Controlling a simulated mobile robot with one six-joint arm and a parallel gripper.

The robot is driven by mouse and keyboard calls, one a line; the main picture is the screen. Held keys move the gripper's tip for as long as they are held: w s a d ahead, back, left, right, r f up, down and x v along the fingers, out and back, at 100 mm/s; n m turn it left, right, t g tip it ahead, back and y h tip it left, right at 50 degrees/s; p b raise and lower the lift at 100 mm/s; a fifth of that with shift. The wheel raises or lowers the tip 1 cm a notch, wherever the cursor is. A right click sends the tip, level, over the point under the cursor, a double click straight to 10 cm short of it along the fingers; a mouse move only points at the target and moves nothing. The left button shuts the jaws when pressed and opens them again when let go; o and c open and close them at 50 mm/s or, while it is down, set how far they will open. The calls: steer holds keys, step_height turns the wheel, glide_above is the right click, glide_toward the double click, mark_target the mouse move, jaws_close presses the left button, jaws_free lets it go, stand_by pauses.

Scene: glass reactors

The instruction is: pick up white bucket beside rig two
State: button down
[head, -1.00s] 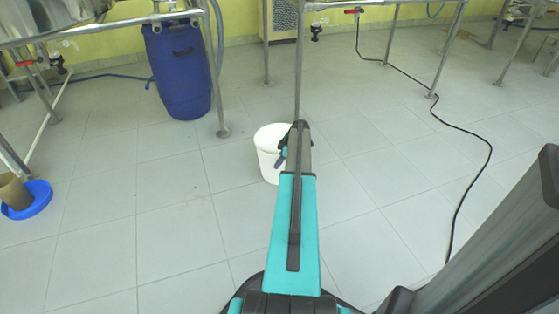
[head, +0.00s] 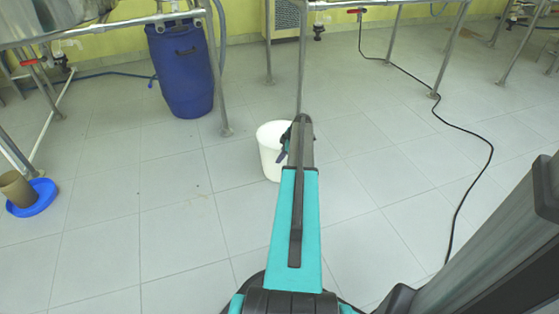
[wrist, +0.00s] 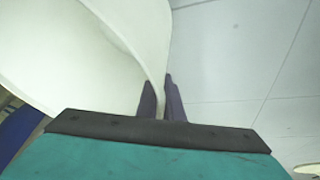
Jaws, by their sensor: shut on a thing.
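The white bucket (head: 270,152) stands near the metal leg of a rig in the head view, partly hidden by my arm. In the wrist view the bucket (wrist: 90,55) fills the upper left, and its wall runs down between the two dark fingers. My gripper (wrist: 162,95) is shut on the bucket's wall at the rim. In the head view the fingers are mostly hidden behind my arm. I cannot tell whether the bucket touches the floor.
A blue drum (head: 182,70) stands behind to the left under a rig frame. Metal legs (head: 301,70) rise just behind the bucket. A black cable (head: 470,185) curves over the floor at right. A blue dish (head: 36,198) holds a brown pot at far left. Tiled floor (head: 120,240) at front left is clear.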

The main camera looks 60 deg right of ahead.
steer(key=s+d+r+p, duration=0.1)
steer(key=s+p, duration=0.3)
steer(key=s, duration=1.1)
steer(key=shift+s+d+r, duration=0.35)
steer(key=shift+s+d, duration=0.05)
steer(key=shift+d, duration=0.2)
